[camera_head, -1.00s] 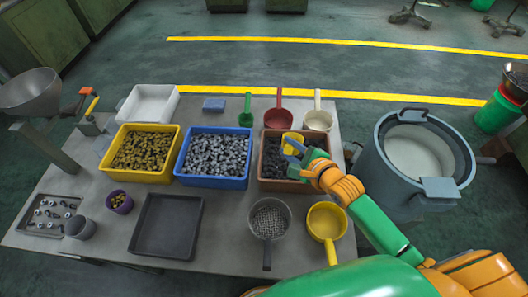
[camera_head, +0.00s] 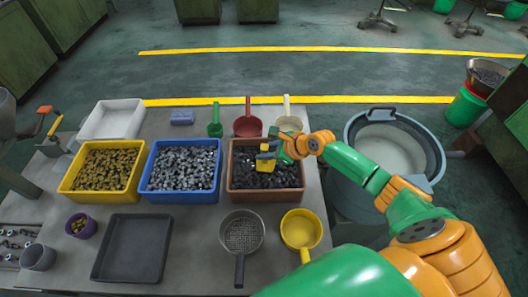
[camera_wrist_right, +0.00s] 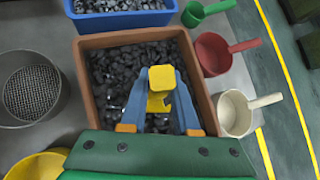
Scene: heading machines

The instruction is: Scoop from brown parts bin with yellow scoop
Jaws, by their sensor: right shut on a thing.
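The brown parts bin (camera_head: 233,187) is full of dark parts (camera_head: 280,178) and stands at the right of the bin row; it fills the middle of the right wrist view (camera_wrist_right: 205,85). My right gripper (camera_head: 281,152) is over the bin, shut on the yellow scoop (camera_head: 265,160). The scoop also shows between the blue fingers in the right wrist view (camera_wrist_right: 159,88). It is at or just above the dark parts; its lower end is partly hidden, so I cannot tell whether it touches them. My left gripper is not in view.
A blue bin (camera_head: 150,182) and a yellow bin (camera_head: 75,190) stand to the left. Red (camera_head: 247,125), green and cream scoops lie behind. A strainer (camera_head: 241,230) and a yellow pan (camera_head: 301,230) lie in front. A large grey tub (camera_head: 355,140) stands right.

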